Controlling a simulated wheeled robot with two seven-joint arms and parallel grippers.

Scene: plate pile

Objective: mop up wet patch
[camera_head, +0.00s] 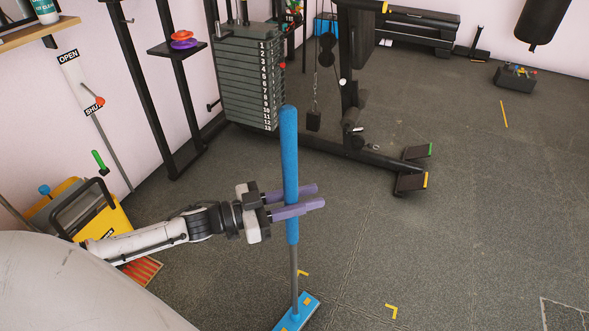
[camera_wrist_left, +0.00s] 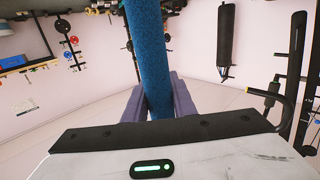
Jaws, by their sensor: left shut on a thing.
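A mop with a blue padded handle (camera_head: 289,160), a grey shaft and a flat blue head (camera_head: 297,314) stands nearly upright in front of me. Its head is at the bottom edge of the head view, partly cut off. My left gripper (camera_head: 292,203) is shut on the handle's lower part, with its purple fingers on either side. In the left wrist view the blue handle (camera_wrist_left: 148,50) rises between the fingers. I see no clear wet patch on the dark floor. My right gripper is not in view.
A yellow bucket (camera_head: 104,222) stands at the left by the wall. A gym machine with a numbered weight stack (camera_head: 250,80) stands behind the mop. Yellow corner marks (camera_head: 392,311) lie on the floor. The floor at the right is mostly clear.

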